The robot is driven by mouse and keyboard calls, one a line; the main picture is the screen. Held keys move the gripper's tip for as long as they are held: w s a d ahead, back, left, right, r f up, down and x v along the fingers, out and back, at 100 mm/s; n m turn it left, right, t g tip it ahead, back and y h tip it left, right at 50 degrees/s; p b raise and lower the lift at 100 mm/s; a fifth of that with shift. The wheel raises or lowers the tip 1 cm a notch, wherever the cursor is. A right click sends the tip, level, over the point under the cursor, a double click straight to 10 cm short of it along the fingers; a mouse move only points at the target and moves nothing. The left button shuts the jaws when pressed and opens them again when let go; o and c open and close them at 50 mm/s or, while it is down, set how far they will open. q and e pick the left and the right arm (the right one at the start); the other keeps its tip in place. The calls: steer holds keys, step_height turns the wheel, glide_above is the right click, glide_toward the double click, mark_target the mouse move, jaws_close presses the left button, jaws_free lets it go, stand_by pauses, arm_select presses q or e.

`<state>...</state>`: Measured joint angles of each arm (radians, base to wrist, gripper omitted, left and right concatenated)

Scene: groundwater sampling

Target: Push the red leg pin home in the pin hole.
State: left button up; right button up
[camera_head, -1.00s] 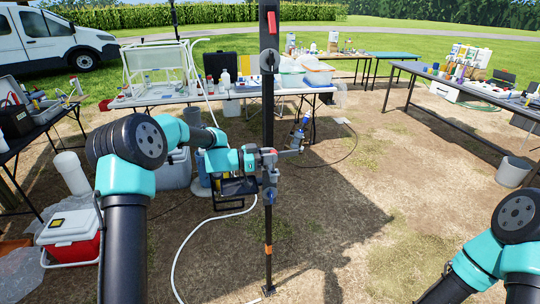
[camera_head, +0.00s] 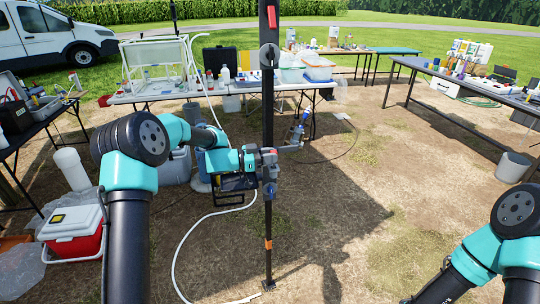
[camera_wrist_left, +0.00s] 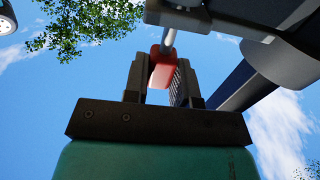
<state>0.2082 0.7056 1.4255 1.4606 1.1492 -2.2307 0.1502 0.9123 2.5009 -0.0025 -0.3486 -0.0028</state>
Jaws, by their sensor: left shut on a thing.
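The red leg pin (camera_wrist_left: 162,68) sits between the two fingers of my left gripper (camera_wrist_left: 165,82), which is shut on its red head. The pin's grey shaft runs up in the left wrist view to the underside of a dark fitting (camera_wrist_left: 180,18). The pin hole is hidden, so I cannot tell how deep the shaft is. In the head view my left gripper (camera_head: 262,157) is against the fittings on the dark upright post (camera_head: 268,110). The pin is too small to make out clearly there. My right gripper is outside the view; only its arm shows at lower right.
A white hose (camera_head: 177,255) loops on the ground left of the post. A red and white cooler (camera_head: 72,240) stands at the left. A table (camera_head: 160,97) with bottles and tubs is behind. Bare ground right of the post is clear.

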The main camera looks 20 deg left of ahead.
arm_select(q)
steer(key=shift+f, duration=1.4)
steer(key=o, duration=0.9)
steer(key=v, duration=1.7)
steer(key=shift+s+a, duration=0.1)
steer(key=shift+a, duration=0.05)
